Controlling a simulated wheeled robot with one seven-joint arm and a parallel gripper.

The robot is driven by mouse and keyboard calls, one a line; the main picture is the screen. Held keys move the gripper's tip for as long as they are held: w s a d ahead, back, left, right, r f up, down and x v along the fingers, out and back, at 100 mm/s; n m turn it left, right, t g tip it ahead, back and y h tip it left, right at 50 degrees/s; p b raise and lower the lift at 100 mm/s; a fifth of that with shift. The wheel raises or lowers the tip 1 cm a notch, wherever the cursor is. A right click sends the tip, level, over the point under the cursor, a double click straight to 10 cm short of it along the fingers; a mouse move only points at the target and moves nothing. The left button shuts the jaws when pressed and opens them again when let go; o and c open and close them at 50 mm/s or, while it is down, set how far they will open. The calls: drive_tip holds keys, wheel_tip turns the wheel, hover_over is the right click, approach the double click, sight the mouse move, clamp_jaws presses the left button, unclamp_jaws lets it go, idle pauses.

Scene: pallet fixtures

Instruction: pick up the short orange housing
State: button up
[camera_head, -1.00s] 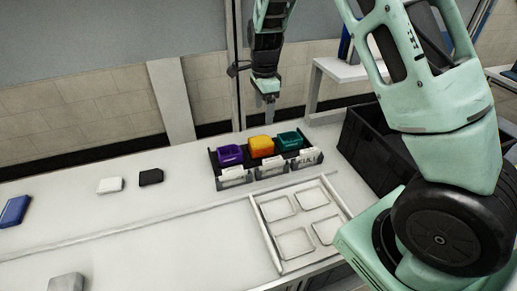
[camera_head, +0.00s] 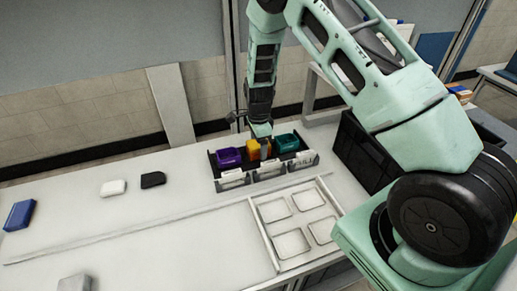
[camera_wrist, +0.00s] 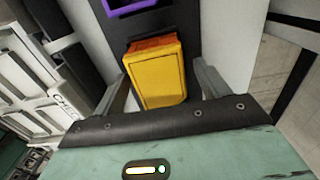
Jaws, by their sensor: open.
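The orange housing (camera_head: 253,149) sits in the middle of the dark rack (camera_head: 215,172), between a purple housing (camera_head: 229,156) and a teal housing (camera_head: 286,143). In the wrist view the orange housing (camera_wrist: 158,78) shows a yellow-orange face and a deeper orange end. My gripper (camera_head: 264,148) is low over the rack at the orange housing and partly covers it in the head view. In the wrist view my gripper (camera_wrist: 162,76) is open, with one finger on each side of the orange housing and visible gaps. I cannot tell its exact height above the rack.
White label plates front the rack. A white tray with several square recesses (camera_head: 256,220) lies in front of it. A black crate (camera_head: 358,152) stands to the right. White (camera_head: 113,188), black (camera_head: 153,180) and blue (camera_head: 19,215) blocks lie left, with clear tabletop between.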

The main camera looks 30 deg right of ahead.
drive_tip(key=shift+f, duration=0.1)
drive_tip(key=shift+c, duration=0.3)
drive_tip(key=c, duration=1.1)
drive_tip(key=shift+o, duration=0.2)
